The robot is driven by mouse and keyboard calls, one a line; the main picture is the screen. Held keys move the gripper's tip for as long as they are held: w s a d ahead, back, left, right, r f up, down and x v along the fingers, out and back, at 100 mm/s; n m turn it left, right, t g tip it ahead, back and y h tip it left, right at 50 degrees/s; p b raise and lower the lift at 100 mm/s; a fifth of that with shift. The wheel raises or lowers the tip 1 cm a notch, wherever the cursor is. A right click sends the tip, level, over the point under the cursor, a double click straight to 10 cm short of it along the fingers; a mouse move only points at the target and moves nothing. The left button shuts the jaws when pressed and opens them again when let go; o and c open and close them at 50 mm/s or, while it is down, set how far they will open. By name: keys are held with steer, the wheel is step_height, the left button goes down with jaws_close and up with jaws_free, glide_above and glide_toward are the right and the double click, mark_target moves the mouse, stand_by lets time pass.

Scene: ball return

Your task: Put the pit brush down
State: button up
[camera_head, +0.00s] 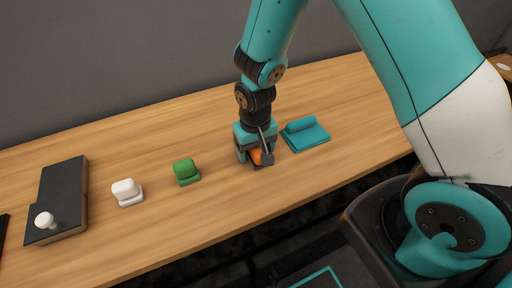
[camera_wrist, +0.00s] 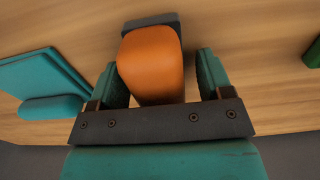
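An orange block with a dark base, seemingly the pit brush (camera_head: 257,158), stands on the wooden table below my gripper (camera_head: 255,153). In the wrist view the orange brush body (camera_wrist: 152,62) lies between the two fingers of my gripper (camera_wrist: 160,72). A strip of table shows between the body and the right finger; the left finger is close beside it, and I cannot tell if it touches. The fingers look open around the brush. Its dark base (camera_wrist: 150,20) shows beyond the orange part. The gripper hides much of the brush in the head view.
A teal pad with a rounded bar (camera_head: 305,133) lies just right of my gripper. A green block (camera_head: 186,171), a white block (camera_head: 126,192) and a dark board (camera_head: 63,190) with a white knob (camera_head: 45,220) stand to the left. Bare table (camera_head: 220,205) lies between them and the front edge.

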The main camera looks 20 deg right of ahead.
step_height(320, 180, up, 17)
steer(key=b, duration=0.2)
steer(key=s+a+r+n+y, duration=0.2)
steer(key=s+r+n, duration=0.1)
steer(key=s, duration=0.5)
steer(key=s+a+r+n+y, duration=0.2)
steer(key=s+r+n, duration=0.2)
steer(key=s, duration=0.5)
steer(key=shift+s+a+r, duration=0.2)
steer(key=shift+s+r, duration=0.1)
